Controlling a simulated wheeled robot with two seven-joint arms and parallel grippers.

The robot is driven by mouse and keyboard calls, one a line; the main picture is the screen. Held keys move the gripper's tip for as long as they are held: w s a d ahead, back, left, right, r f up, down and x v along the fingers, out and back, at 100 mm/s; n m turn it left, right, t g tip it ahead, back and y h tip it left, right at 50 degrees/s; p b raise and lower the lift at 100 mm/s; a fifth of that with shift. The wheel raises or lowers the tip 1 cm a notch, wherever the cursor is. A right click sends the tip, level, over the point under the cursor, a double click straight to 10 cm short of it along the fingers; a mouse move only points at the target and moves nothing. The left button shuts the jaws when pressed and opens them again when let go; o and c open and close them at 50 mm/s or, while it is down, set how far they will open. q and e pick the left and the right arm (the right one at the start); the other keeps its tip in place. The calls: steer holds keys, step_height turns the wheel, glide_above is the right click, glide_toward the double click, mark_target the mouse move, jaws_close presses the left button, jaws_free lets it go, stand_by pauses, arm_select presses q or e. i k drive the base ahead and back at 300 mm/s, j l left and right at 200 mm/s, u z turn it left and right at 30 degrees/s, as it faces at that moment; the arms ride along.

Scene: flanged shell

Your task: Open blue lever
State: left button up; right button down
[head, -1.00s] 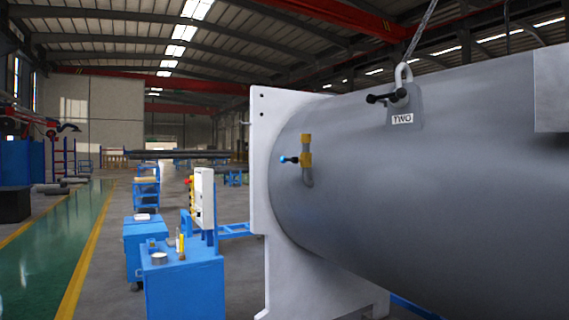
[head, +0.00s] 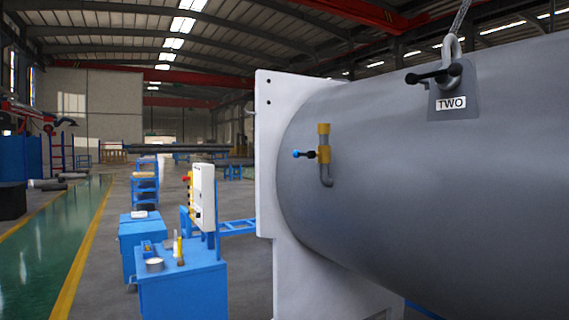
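The blue lever (head: 297,154) is a small handle with a blue tip and a dark stem. It sticks out to the left from a brass valve (head: 324,154) on a bent grey pipe. The valve sits on the side of the large grey shell (head: 420,200), near its flange. The lever looks about level. Neither of my grippers is in view.
A white flange plate (head: 265,160) stands at the shell's left end. A blue cabinet (head: 182,285) and a white control box stand left. The green walkway (head: 40,240) is clear.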

mark_target(302, 154)
steer(key=i+j, duration=0.25)
steer(key=i, duration=0.45)
steer(key=i+j+u, duration=0.15)
steer(key=i, duration=0.55)
steer(key=i+j, duration=0.2)
steer(key=i, duration=0.5)
